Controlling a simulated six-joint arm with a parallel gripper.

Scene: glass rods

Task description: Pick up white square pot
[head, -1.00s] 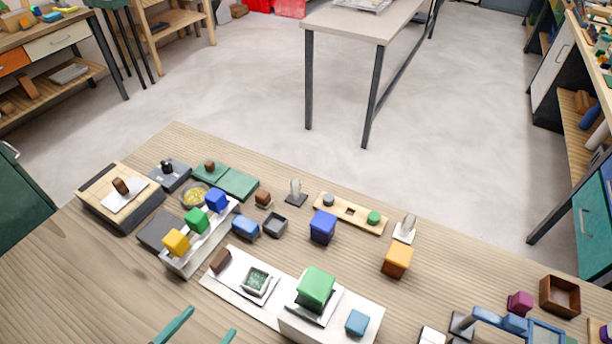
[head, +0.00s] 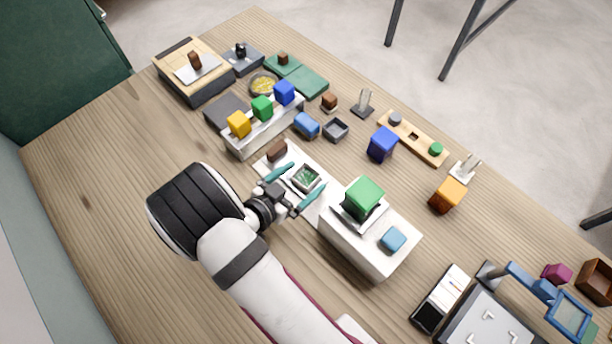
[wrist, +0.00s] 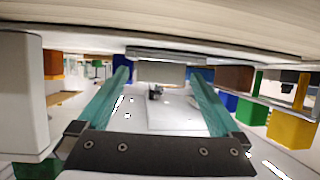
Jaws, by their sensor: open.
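The white square pot (head: 306,180) is small, with green contents, and stands upright on a white base plate in the head view. My gripper (head: 309,174) has two teal fingers and is open, with one finger on either side of the pot. The wrist view appears upside down; there the pot's pale side (wrist: 160,73) shows between the two spread fingers. A gap shows at each side of it, though I cannot tell whether either finger touches it.
A brown block (head: 277,150) sits at one end of the plate. A white raised block (head: 345,242) on the right carries a green cube (head: 364,194) and a blue cube (head: 393,239). A white stand (head: 250,141) with coloured cubes lies beyond. Wooden tabletop is free at the left.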

